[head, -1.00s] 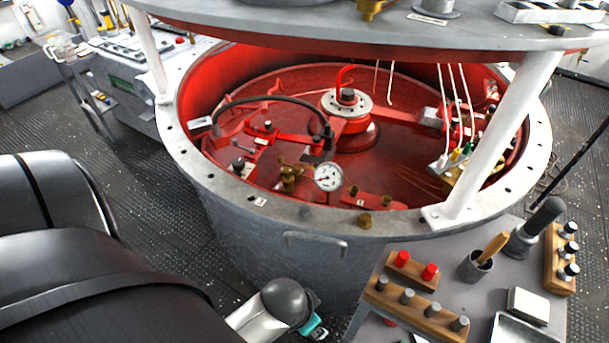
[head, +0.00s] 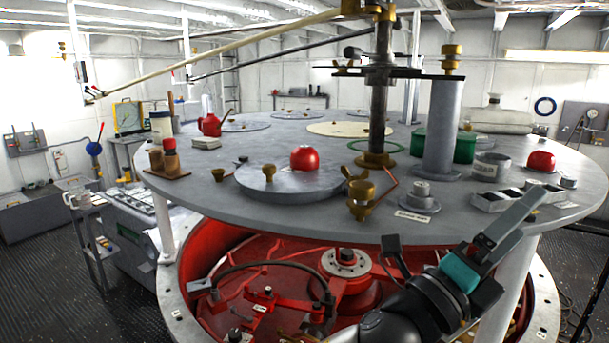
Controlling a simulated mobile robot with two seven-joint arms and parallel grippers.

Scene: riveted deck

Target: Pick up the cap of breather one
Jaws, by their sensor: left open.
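A low grey flanged fitting with a small round top (head: 421,190) stands on the round upper plate (head: 240,207) near its front edge. A small white label (head: 411,216) lies just in front of it; its text is too small to read, so I cannot confirm this is breather one. A brass fitting (head: 361,202) stands just left of it. My left gripper (head: 532,205), with a teal band at its base, is open and empty. In the picture it is right of the grey fitting, by the plate's front right edge. My right gripper is not in view.
A red dome (head: 305,157) sits on a round grey lid. Another red dome (head: 540,160) and a grey compartment tray (head: 494,201) are at the right. A dark post (head: 380,95) and a grey cylinder (head: 442,125) rise behind the fitting. The front left plate is mostly clear.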

